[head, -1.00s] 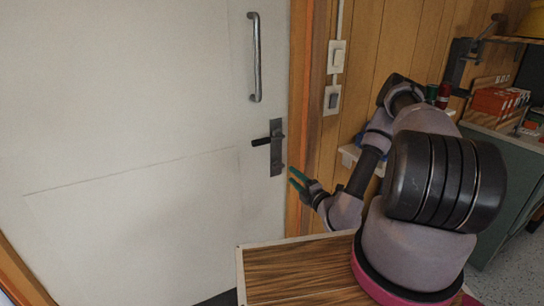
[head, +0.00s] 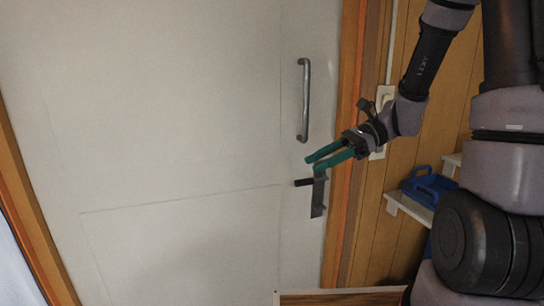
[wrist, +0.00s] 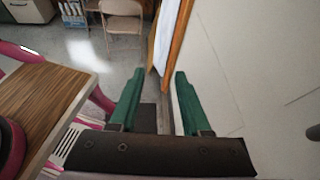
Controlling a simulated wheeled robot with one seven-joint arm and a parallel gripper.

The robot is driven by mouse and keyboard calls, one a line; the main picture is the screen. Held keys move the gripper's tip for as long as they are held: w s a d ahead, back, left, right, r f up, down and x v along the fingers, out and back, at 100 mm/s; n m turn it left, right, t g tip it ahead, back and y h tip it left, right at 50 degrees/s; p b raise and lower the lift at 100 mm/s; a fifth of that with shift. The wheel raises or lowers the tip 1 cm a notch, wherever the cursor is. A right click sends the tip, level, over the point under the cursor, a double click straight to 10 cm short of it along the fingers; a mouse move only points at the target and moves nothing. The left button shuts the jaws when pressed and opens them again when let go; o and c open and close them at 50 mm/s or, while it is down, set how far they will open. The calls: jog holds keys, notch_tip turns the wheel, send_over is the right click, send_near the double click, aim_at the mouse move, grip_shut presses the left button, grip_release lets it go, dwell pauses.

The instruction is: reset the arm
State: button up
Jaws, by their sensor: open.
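My gripper (head: 318,161) has two green fingers, which are apart with nothing between them. In the head view it is in front of the white door (head: 180,130), just above the dark lever handle (head: 304,182) and its plate (head: 318,197). I cannot tell whether it touches the handle. In the wrist view the open fingers (wrist: 155,100) point towards the floor, with the door surface close on the right. My arm reaches in from the upper right of the head view.
A vertical grey pull handle (head: 305,100) is on the door. A blue tray (head: 430,187) sits on a small wall shelf (head: 408,208) to the right. The wrist view shows a folding chair (wrist: 122,22) and open floor (wrist: 95,50).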

jog(key=s+d+r+n+t+h, duration=0.2)
jog(key=d+r+n+t+h, duration=0.3)
jog(key=d+r, duration=0.1)
jog(key=s+d+r+n+t+h, duration=0.3)
jog(key=d+r+n+t+h, duration=0.2)
jog(key=d+r+h, duration=0.1)
notch_tip(320, 180, up, 3)
jog(key=shift+s+d+f+n, duration=0.25)
jog(key=shift+d+n, duration=0.15)
jog(key=shift+d, duration=0.1)
jog(key=shift+d, duration=0.35)
